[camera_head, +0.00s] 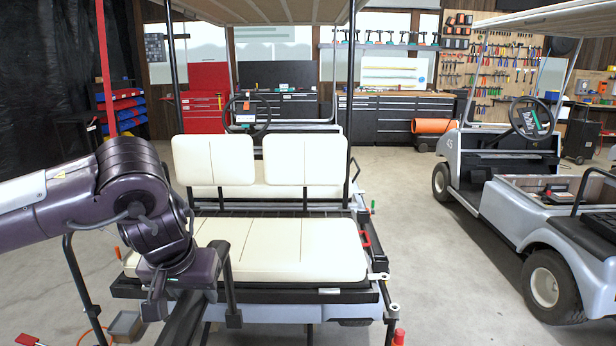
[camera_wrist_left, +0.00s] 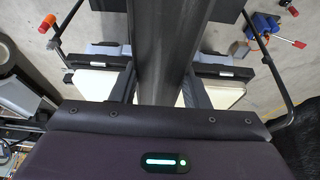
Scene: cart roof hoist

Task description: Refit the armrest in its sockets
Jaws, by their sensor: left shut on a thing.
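My left gripper (camera_head: 190,292) reaches in from the left and hangs over the front left corner of the cart's cream seat (camera_head: 290,250). It is shut on a long dark bar, which I take to be the armrest (camera_head: 182,322). In the left wrist view the armrest (camera_wrist_left: 163,60) runs down the middle, close to the camera, with pale seat parts on both sides. The gripper hides part of the armrest in the head view. I cannot make out the sockets or tell whether the armrest touches them. My right gripper is not in view.
The cream backrest (camera_head: 213,160) and roof posts stand behind the seat. A red handle (camera_head: 366,239) is at the seat's right side. A second cart (camera_head: 530,190) stands right, with open floor between.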

